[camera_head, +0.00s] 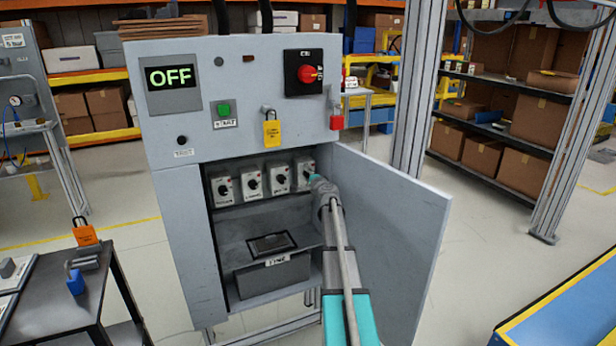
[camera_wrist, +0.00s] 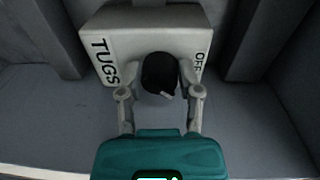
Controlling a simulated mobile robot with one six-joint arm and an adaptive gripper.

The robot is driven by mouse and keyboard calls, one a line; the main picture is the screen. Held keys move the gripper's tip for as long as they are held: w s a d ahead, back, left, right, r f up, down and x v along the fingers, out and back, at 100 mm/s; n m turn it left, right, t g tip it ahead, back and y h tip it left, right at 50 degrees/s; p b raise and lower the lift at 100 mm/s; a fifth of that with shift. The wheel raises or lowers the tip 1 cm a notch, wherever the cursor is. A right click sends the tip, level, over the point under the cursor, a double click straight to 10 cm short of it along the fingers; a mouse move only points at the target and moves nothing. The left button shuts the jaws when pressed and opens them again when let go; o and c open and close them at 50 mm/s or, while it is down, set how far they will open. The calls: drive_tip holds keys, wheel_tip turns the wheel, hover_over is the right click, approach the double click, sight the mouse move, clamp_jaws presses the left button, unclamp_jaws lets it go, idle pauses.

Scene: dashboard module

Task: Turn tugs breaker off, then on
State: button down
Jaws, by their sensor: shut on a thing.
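The tugs breaker (camera_wrist: 125,25) is a pale box with a black rotary knob (camera_wrist: 160,70), lettered TUGS on its left and OFF on its right in the wrist view. The knob's white mark points toward the lower right of that view. My gripper (camera_wrist: 161,84) has a finger on either side of the knob and is shut on it. In the head view my gripper (camera_head: 318,183) reaches into the open cabinet at the rightmost breaker (camera_head: 299,165) and partly covers it.
Several similar breakers (camera_head: 252,182) stand in a row to the left. The cabinet door (camera_head: 400,240) is open to the right of my arm. The display (camera_head: 171,77) reads OFF. A yellow padlock (camera_head: 271,130) and a red padlock (camera_head: 336,121) hang on the cabinet.

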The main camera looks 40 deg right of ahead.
drive_tip(key=m, duration=0.4)
drive_tip(key=shift+r, duration=0.1)
drive_tip(key=m+y, duration=0.1)
drive_tip(key=m, duration=0.4)
drive_tip(key=shift+d+p, duration=0.15)
drive_tip(key=shift+p, duration=0.15)
drive_tip(key=shift+c, duration=1.3)
unclamp_jaws()
drive_tip(key=shift+n, duration=0.3)
